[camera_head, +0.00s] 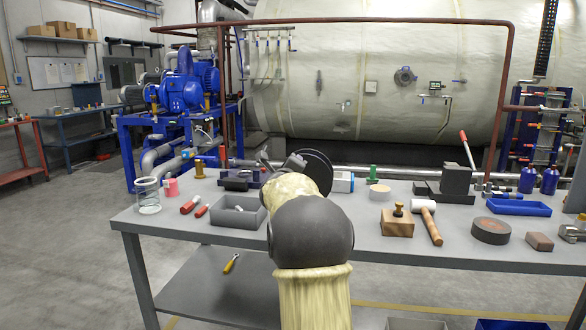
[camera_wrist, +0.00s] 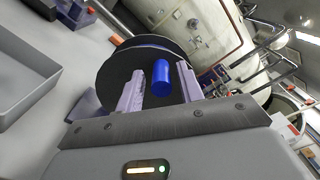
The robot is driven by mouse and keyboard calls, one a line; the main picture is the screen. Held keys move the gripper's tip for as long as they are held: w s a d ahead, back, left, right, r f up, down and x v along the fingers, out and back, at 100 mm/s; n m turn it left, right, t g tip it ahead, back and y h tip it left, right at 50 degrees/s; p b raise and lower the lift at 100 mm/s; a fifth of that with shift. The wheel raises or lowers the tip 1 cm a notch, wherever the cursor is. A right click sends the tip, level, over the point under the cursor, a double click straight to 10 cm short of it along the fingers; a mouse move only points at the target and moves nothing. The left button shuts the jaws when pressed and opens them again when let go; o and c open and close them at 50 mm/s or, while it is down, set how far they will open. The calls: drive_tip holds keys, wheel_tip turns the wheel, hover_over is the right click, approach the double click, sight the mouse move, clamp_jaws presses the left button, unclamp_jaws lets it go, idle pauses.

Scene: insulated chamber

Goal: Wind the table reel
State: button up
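A blue crank handle (camera_wrist: 161,76) stands out from the disc's face. My gripper (camera_wrist: 160,69) is open, with one finger on each side of the blue handle in the picture. Gaps show between the handle and both fingers, and I cannot tell how deep the handle sits between them. In the head view the reel's dark disc (camera_head: 319,170) stands upright on the table, partly hidden by my arm; the handle is hidden there.
The grey table (camera_head: 330,240) holds a grey open bin (camera_head: 238,216) left of my arm, also in the wrist view (camera_wrist: 28,82). A mallet (camera_head: 428,222), wooden block (camera_head: 397,224) and black disc (camera_head: 490,230) lie to the right.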

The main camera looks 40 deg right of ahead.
drive_tip(key=shift+a, duration=0.1)
drive_tip(key=v, duration=1.7)
drive_tip(key=shift+s+b, duration=0.2)
drive_tip(key=shift+b, duration=0.1)
drive_tip(key=shift+a, duration=0.1)
